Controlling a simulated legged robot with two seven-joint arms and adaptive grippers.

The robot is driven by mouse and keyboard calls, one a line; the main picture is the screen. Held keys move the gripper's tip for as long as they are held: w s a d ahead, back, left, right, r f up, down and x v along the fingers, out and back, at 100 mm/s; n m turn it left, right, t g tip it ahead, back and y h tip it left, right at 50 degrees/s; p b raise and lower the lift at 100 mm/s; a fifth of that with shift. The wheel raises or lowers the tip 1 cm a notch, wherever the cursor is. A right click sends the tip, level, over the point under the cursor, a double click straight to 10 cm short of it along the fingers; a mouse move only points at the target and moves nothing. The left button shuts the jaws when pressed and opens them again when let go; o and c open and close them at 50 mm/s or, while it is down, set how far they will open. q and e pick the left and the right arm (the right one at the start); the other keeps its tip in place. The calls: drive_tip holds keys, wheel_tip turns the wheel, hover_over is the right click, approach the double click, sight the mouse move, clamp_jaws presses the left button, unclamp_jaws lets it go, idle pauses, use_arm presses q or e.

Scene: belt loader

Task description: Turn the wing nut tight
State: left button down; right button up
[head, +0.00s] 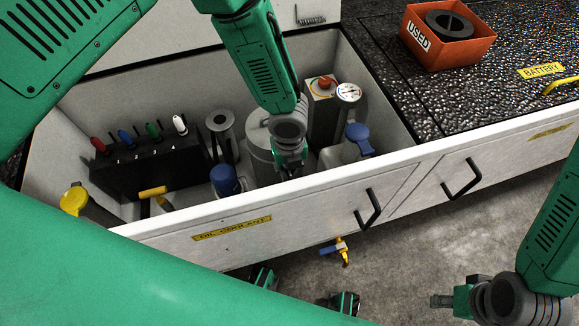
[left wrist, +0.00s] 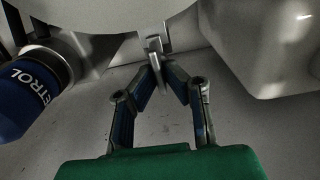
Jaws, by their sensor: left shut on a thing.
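My left gripper (head: 290,172) reaches down into the open white compartment, in front of a grey canister (head: 258,150). In the left wrist view its two fingers (left wrist: 162,62) come together on a small metal piece, the wing nut (left wrist: 154,44), at the lower edge of the large grey rounded body (left wrist: 100,10). The wing nut is hidden behind the gripper in the head view. My right gripper (head: 442,301) is at the lower right, outside the compartment, above the floor and apart from everything; its finger opening does not show clearly.
A blue cylinder (head: 224,180) stands left of the left gripper, and a pale container with a blue cap (head: 358,138) stands right. A black block with coloured levers (head: 150,165) is farther left. The white front wall (head: 300,205) is close. An orange bin (head: 465,50) sits at upper right.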

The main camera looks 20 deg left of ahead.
use_arm(q)
drive_tip(key=shift+w, duration=0.25)
drive_tip(key=c, duration=1.7)
unclamp_jaws()
drive_tip(key=shift+s, duration=0.1)
drive_tip(key=shift+r, duration=0.2)
wheel_tip(320, 180, up, 12)
drive_tip(key=shift+f, duration=0.25)
